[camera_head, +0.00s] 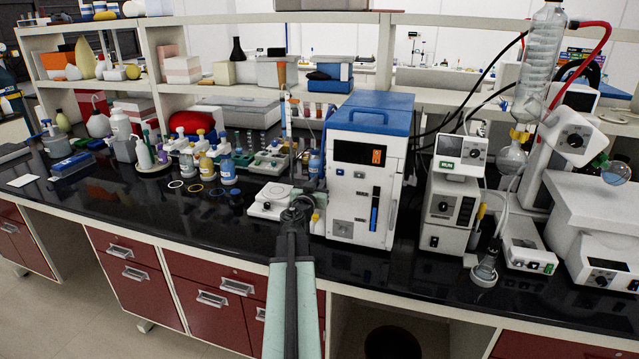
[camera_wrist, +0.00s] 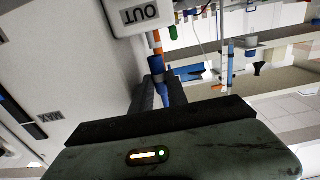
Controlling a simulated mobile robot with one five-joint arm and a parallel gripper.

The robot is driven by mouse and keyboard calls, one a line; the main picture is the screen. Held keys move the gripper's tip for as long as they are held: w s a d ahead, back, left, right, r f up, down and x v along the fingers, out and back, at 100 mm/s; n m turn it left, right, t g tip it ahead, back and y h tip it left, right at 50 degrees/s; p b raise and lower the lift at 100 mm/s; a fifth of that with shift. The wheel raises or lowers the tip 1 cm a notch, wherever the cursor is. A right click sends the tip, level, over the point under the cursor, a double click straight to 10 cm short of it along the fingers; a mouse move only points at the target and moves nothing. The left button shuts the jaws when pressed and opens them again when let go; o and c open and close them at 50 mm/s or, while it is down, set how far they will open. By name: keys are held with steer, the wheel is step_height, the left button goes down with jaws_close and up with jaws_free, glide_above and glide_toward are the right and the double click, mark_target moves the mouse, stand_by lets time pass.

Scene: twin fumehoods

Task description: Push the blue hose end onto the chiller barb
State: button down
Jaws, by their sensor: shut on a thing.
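The chiller (camera_head: 365,165) is a white box with a blue top, standing on the black bench right of my gripper (camera_head: 301,203). In the wrist view, a white block marked OUT (camera_wrist: 140,15) is at the top, with a short orange barb (camera_wrist: 157,42) pointing from it toward my gripper. My gripper (camera_wrist: 155,92) is shut on the blue hose end (camera_wrist: 160,78), which lies in line with the barb. The hose end's tip appears to meet the orange part; how far it is over it, I cannot tell. In the head view the hose end is too small to make out.
A white stirrer plate (camera_head: 268,200) stands just left of my gripper. Several bottles (camera_head: 227,170) stand farther left. A white instrument (camera_head: 449,210) is right of the chiller. The bench front (camera_head: 200,225) is largely clear.

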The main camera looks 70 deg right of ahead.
steer(key=shift+f+b, duration=1.45)
steer(key=shift+f, duration=0.1)
steer(key=c, duration=1.2)
jaws_free()
steer(key=shift+w, duration=0.15)
steer(key=shift+c, duration=0.2)
steer(key=shift+a, duration=0.1)
